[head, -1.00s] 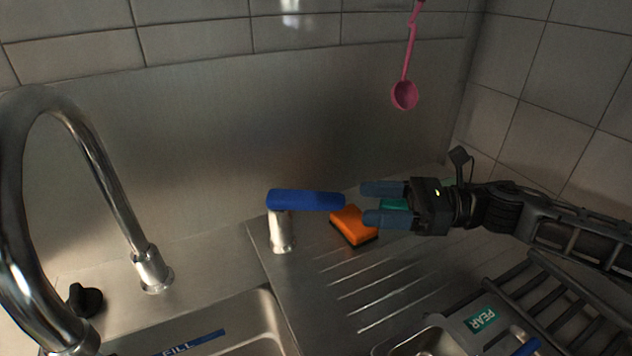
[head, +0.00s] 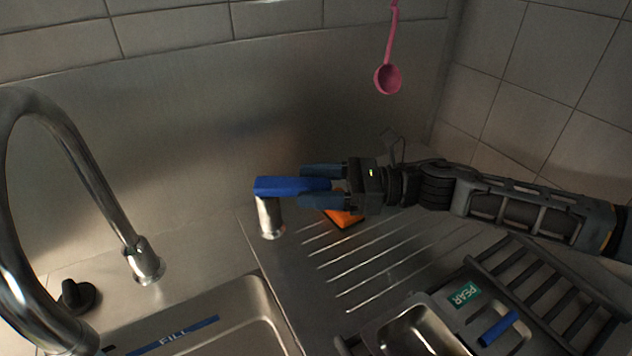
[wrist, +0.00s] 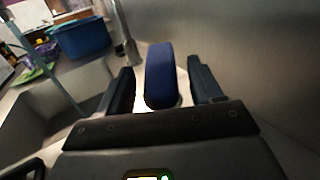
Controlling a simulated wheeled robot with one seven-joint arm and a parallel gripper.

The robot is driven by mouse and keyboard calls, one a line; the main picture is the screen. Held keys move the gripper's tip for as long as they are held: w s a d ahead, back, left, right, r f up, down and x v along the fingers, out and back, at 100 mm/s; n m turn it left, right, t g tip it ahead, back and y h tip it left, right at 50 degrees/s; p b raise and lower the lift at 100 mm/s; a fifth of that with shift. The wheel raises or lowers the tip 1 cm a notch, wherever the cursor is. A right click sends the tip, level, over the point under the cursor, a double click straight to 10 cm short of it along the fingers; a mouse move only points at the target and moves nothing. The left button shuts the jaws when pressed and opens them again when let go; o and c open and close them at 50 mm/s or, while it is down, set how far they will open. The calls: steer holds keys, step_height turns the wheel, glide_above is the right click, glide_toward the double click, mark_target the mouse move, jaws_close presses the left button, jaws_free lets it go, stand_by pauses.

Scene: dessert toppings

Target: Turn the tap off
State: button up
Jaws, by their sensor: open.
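The tap's blue lever handle (head: 290,186) sits on a short metal post (head: 269,217) at the back edge of the draining board. The lever points right, towards my gripper. My gripper (head: 321,186) is open, with one finger on each side of the lever's free end. In the wrist view the lever (wrist: 160,76) lies between the two fingers (wrist: 160,88), with a gap visible on both sides. The curved metal spout (head: 95,165) stands at the left over the sink. I cannot tell whether water runs, as the spout's outlet is not clearly seen.
An orange sponge (head: 344,217) lies just below my gripper on the ridged draining board (head: 290,265). A pink ladle (head: 388,77) hangs at the back wall.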

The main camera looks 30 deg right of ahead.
steer(key=shift+c, duration=0.5)
jaws_close()
